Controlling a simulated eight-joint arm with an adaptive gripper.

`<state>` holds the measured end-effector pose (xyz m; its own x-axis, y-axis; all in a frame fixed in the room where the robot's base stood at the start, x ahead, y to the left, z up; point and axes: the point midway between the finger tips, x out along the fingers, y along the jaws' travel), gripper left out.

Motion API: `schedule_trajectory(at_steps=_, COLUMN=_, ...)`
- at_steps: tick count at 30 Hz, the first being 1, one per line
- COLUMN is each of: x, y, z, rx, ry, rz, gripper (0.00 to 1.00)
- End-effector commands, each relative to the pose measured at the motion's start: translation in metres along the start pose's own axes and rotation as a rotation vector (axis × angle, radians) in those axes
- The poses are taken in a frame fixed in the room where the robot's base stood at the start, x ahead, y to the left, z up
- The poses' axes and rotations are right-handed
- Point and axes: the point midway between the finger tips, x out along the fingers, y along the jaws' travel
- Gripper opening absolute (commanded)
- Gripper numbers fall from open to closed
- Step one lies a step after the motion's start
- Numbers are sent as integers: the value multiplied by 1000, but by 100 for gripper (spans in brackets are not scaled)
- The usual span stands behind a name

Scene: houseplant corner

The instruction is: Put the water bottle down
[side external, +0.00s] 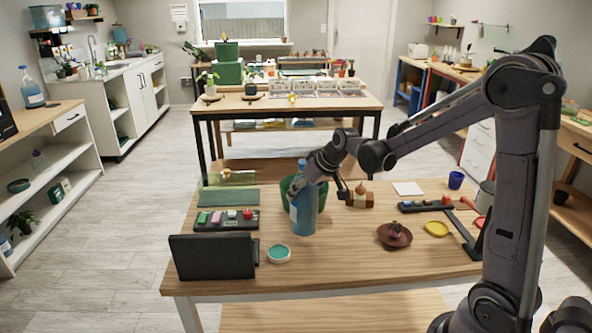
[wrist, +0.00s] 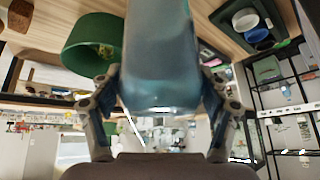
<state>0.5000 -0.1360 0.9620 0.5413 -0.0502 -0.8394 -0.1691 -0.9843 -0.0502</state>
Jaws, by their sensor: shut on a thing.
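The water bottle (side external: 304,213) is a translucent blue bottle, upright over the front table (side external: 330,262). Its base is at or very near the tabletop; I cannot tell whether it touches. My gripper (side external: 310,178) is shut on the bottle's upper part, reaching it from the right. In the wrist view the bottle (wrist: 158,55) fills the middle, between the two fingers of my gripper (wrist: 160,88). A green pot (side external: 287,187) stands just behind the bottle, partly hidden by it. The pot also shows left of the bottle in the wrist view (wrist: 90,42).
A dark tray (side external: 205,226) with small coloured items lies left of the bottle. A black upright panel (side external: 212,257) and a teal-topped round dish (side external: 279,253) are in front. A brown saucer (side external: 394,236) and yellow dish (side external: 436,229) lie right. Wood between dish and saucer is bare.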

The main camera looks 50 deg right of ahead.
Motion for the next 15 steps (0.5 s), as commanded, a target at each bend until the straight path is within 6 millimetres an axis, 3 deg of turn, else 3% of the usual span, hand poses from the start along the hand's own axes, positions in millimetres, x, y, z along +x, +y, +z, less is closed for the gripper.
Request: schedule_trajectory(at_steps=15, x=33, y=0, z=19, rx=0, ry=3, rz=1, gripper=12)
